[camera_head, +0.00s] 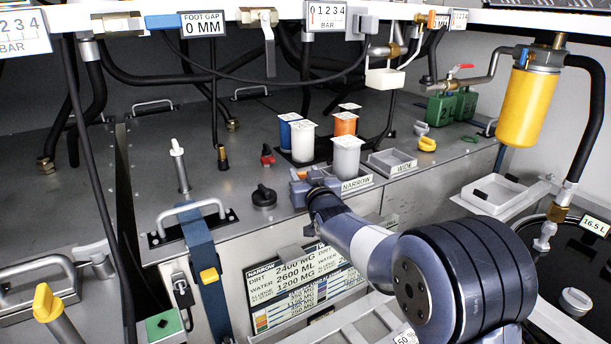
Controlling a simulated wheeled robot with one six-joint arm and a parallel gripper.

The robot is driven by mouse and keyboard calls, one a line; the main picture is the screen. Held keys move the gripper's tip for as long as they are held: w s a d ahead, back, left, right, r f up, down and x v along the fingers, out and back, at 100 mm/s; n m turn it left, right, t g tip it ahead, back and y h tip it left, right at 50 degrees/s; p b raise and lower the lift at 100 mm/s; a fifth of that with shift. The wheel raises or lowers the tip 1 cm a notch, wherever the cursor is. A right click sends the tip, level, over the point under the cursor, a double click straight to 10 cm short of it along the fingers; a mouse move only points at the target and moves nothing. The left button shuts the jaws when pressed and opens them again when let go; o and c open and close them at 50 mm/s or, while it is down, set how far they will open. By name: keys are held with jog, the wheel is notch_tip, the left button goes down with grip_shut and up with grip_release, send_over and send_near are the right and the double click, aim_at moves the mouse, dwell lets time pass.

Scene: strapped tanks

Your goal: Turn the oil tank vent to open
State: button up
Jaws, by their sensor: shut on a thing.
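My gripper (305,183) is at the tank top's front edge, just left of the tray labelled NARROW. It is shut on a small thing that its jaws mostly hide. I cannot tell whether this is the oil tank vent, and no label in view names the vent. A black round knob (264,196) stands on the tank top just left of my gripper, apart from it. A small red fitting (267,155) stands behind the knob. A brass fitting (222,158) and a white-topped post (178,160) stand further left.
White, blue and orange cartridges (346,156) stand behind my gripper. A strap (203,262) with a yellow catch runs down the tank front at left. Hoses and a gauge rail (420,12) hang above. A yellow canister (527,105) hangs at right, over a white tray (492,194).

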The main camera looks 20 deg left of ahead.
jog(key=shift+r+n+g+y, duration=0.3)
jog(key=shift+n+g+y, duration=0.35)
jog(key=shift+y, duration=0.25)
jog(key=shift+r+n+g+y+p, duration=0.25)
jog(key=shift+n+g+y+p, duration=0.2)
jog(key=shift+p, duration=0.7)
jog(key=shift+f+n+g+y+p, duration=0.1)
jog(key=shift+n+g+y+p, duration=0.25)
jog(key=shift+p, duration=0.5)
jog(key=shift+f, duration=0.25)
jog(key=o, duration=1)
jog(key=shift+f, duration=0.15)
jog(key=b+v, duration=0.3)
jog(key=v, duration=0.8)
jog(key=shift+w, duration=0.1)
